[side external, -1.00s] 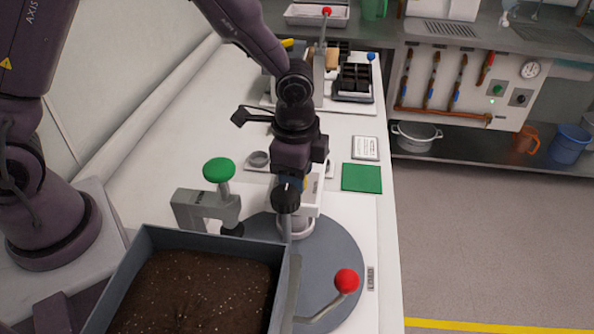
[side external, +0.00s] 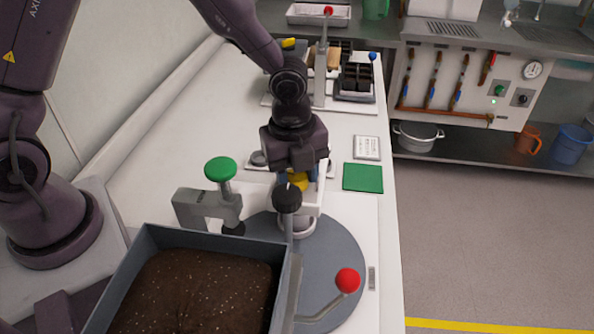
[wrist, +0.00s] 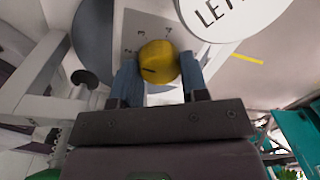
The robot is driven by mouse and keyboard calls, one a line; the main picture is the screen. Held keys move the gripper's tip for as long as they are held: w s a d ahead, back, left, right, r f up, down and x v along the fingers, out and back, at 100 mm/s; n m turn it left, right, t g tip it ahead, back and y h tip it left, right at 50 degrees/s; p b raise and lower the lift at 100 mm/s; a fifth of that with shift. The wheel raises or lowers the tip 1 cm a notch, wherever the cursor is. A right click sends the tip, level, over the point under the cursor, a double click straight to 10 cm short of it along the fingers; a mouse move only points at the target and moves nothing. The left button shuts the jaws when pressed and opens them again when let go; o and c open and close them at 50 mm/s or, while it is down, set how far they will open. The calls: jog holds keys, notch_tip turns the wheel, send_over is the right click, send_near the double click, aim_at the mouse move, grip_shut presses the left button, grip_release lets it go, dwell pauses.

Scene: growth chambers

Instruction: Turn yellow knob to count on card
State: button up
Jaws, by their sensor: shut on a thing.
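The yellow knob (wrist: 158,62) shows in the wrist view on a pale plate with small dark marks around it, and a dark line crosses its face. My gripper (wrist: 160,74) is shut on the knob, with one blue-grey finger on each side. In the side view the knob (side external: 298,181) shows just below my gripper (side external: 296,172), mostly hidden by it. A small white card (side external: 366,147) with print too small to read lies on the bench to the right, behind a green sheet (side external: 362,178). I cannot tell whether it is the task's card.
A black knob (side external: 287,198) and a green knob (side external: 220,168) stand near my gripper. A red-tipped lever (side external: 347,281) and a soil tray (side external: 270,247) are in front, by a grey disc (side external: 350,245). Racks with dark blocks (side external: 356,77) stand behind.

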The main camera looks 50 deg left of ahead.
aim_at(291, 175)
jog(key=m, duration=0.3)
jog(key=shift+m, duration=2.2)
jog(key=o, duration=0.9)
jog(key=shift+r, duration=0.1)
jog(key=r, duration=1.2)
jog(key=shift+s+a+r, duration=0.25)
jog(key=shift+a+r, duration=0.1)
jog(key=shift+r, duration=0.05)
